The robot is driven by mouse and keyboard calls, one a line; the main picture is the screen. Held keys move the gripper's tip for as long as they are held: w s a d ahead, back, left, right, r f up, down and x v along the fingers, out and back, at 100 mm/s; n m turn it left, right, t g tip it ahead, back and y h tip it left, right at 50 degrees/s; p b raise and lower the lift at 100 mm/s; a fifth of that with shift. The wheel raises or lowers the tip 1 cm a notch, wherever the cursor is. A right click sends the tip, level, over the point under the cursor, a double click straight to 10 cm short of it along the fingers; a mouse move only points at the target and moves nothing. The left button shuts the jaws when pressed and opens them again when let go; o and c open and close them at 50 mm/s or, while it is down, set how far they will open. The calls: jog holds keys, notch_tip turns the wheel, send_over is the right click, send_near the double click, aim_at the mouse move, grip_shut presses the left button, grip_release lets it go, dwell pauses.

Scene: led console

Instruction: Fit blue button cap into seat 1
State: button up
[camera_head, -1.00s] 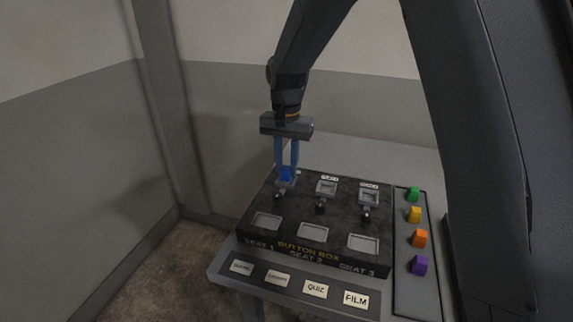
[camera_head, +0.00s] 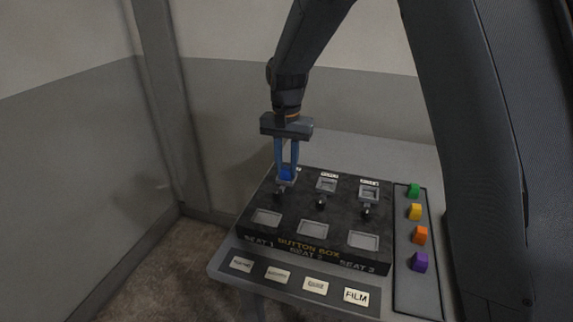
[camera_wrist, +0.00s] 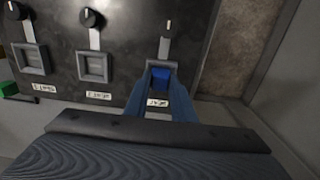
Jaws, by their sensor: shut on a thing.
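The blue button cap (camera_head: 287,173) is between the fingers of my gripper (camera_head: 287,170), which is shut on it. In the head view the cap is at the back left square seat of the black button box (camera_head: 262,200), above the seat 1 column. In the wrist view the blue cap (camera_wrist: 160,76) sits between the blue fingers, at a grey square frame (camera_wrist: 150,68). It looks low, at the frame's opening, but I cannot tell whether it is fully inside. The fingers hide part of the frame and its label.
Two more square seats, (camera_head: 327,185) and (camera_head: 368,193), stand open along the back row, each with a black knob in front. Several coloured caps, such as the purple one (camera_head: 419,262), lie in the right tray (camera_head: 404,290). Label cards, such as FILM (camera_head: 356,296), line the front.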

dwell(0.3)
jog(key=o, duration=1.1)
jog(key=shift+o, duration=0.2)
notch_tip(320, 180, up, 8)
jog(key=shift+f+b, duration=0.15)
jog(key=shift+b, duration=0.95)
jog(key=shift+s, duration=0.15)
